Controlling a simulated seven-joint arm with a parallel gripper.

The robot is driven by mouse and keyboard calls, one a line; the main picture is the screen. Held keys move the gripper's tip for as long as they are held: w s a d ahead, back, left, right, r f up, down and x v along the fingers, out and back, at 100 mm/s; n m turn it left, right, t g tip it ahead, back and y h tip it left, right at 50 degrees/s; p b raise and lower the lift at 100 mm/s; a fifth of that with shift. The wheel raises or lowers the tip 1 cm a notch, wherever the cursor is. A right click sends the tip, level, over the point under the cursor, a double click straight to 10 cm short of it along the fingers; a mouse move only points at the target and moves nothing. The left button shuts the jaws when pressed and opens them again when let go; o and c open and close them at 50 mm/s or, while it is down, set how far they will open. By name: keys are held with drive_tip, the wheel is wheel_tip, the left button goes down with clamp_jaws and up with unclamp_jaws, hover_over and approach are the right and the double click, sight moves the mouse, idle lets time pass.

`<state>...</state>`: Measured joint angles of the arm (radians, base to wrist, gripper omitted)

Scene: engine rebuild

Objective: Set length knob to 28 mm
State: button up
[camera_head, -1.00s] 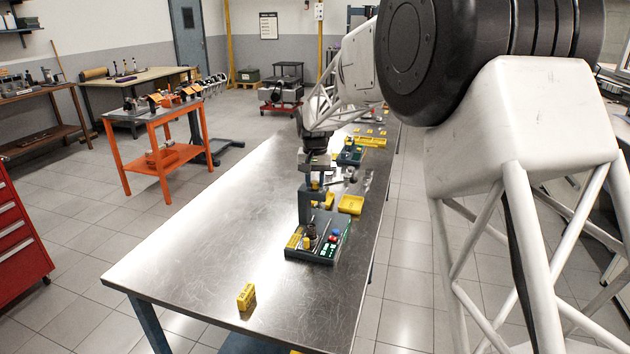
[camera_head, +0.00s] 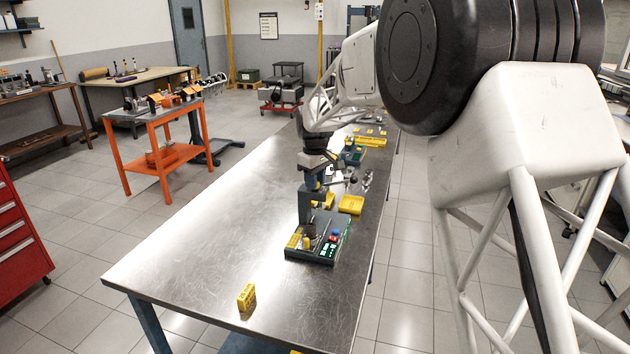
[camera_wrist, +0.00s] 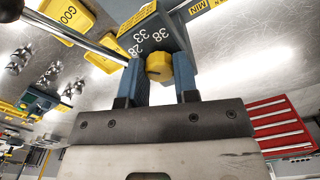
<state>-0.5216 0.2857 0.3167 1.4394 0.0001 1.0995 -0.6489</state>
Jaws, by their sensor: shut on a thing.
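A yellow knob (camera_wrist: 159,66) sits on the face of a dark blue-grey device (camera_wrist: 178,35). White numbers 28, 33 and 38 are printed around the knob, with 28 at the left and 38 at the right. My gripper (camera_wrist: 158,80) has its two blue fingers on either side of the knob and is shut on it. The knob's pointer mark cannot be made out, so its setting cannot be told.
The device stands by a green tray (camera_head: 322,260) of small parts. A yellow bin (camera_head: 351,205) is to its right. A yellow block (camera_head: 246,297) stands on the near part of the steel table (camera_head: 205,240), where there is free room. A metal rod (camera_wrist: 75,36) crosses the wrist view.

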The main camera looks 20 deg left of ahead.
drive_tip(key=shift+n, duration=1.1)
drive_tip(key=shift+f, duration=0.1)
drive_tip(key=o, duration=0.9)
drive_tip(key=shift+r, duration=0.25)
drive_tip(key=shift+r, duration=3.75)
